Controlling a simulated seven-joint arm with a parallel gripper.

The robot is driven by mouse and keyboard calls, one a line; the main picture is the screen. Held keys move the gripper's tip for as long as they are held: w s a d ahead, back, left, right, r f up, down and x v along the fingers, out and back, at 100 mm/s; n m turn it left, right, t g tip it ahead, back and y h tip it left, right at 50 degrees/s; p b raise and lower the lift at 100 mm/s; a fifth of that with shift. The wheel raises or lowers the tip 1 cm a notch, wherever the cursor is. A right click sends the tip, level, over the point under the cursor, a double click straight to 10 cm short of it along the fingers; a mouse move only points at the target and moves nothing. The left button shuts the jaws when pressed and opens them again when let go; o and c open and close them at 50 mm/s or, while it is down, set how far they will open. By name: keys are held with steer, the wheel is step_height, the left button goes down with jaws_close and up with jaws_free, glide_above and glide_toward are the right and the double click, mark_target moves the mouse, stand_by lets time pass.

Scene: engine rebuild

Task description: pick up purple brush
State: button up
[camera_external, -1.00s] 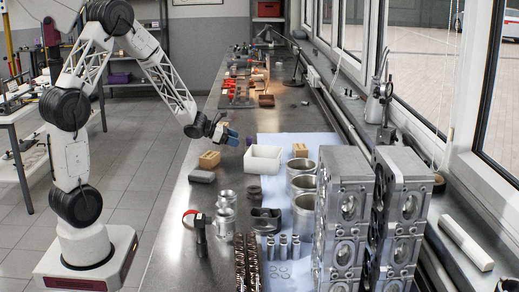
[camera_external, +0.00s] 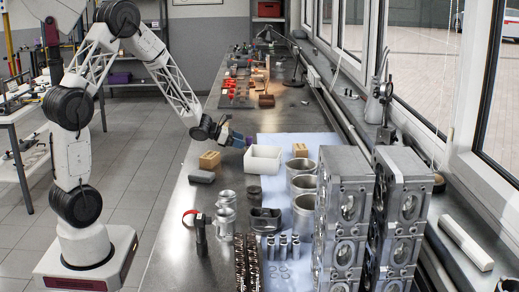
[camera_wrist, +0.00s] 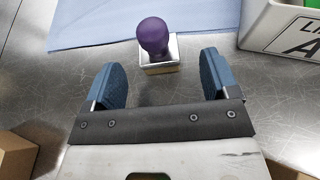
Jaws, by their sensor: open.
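The purple brush (camera_wrist: 154,38) shows in the wrist view as a rounded purple handle on a square, light metallic base, standing on the metal bench. It is ahead of my gripper (camera_wrist: 158,80), roughly centred between the two blue fingers and a little beyond their tips. The fingers are apart and nothing is between them. In the external view my gripper (camera_external: 241,141) is low over the bench, left of the white bin. The brush is a small purple patch (camera_external: 249,141) at the fingertips there, mostly hidden.
A white bin (camera_external: 263,159) with a printed label stands right of the brush; it also shows in the wrist view (camera_wrist: 275,25). A blue cloth (camera_wrist: 110,18) lies beyond the brush. A wooden block (camera_external: 209,159) and a grey block (camera_external: 202,176) sit nearer on the bench.

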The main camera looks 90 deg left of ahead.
mark_target(249, 144)
steer(key=shift+w+f, duration=0.1)
steer(key=shift+w, duration=0.05)
steer(key=shift+x, duration=2.4)
steer(key=shift+a+f, duration=0.1)
steer(key=shift+a, duration=0.05)
steer(key=c, duration=1)
steer(key=shift+c, duration=0.2)
steer(key=shift+r, duration=5)
